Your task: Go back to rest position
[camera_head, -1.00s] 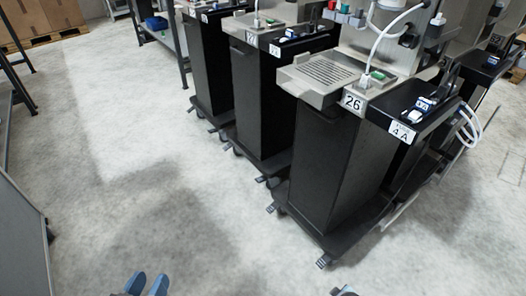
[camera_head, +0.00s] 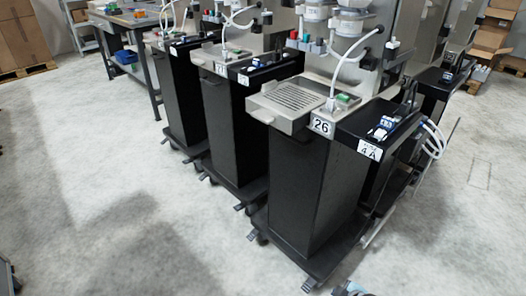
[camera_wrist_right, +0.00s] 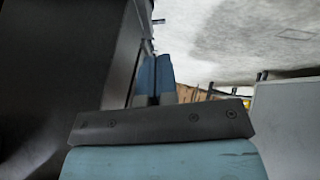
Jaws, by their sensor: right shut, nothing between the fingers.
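My right gripper (camera_wrist_right: 154,62) shows in the right wrist view with its two blue fingers pressed together and nothing between them. A dark surface fills the left of that view, beside the fingers, and pale floor lies beyond them. My left gripper is in neither view now. In the head view, only a small piece of my arm shows at the bottom edge, right of the middle.
A row of dark dispenser stands runs across the head view; the nearest carries the label 26 (camera_head: 320,126), with a 4A unit (camera_head: 370,151) beside it. A workbench (camera_head: 130,22) and cardboard boxes (camera_head: 18,38) stand behind. The floor (camera_head: 85,185) at left is clear.

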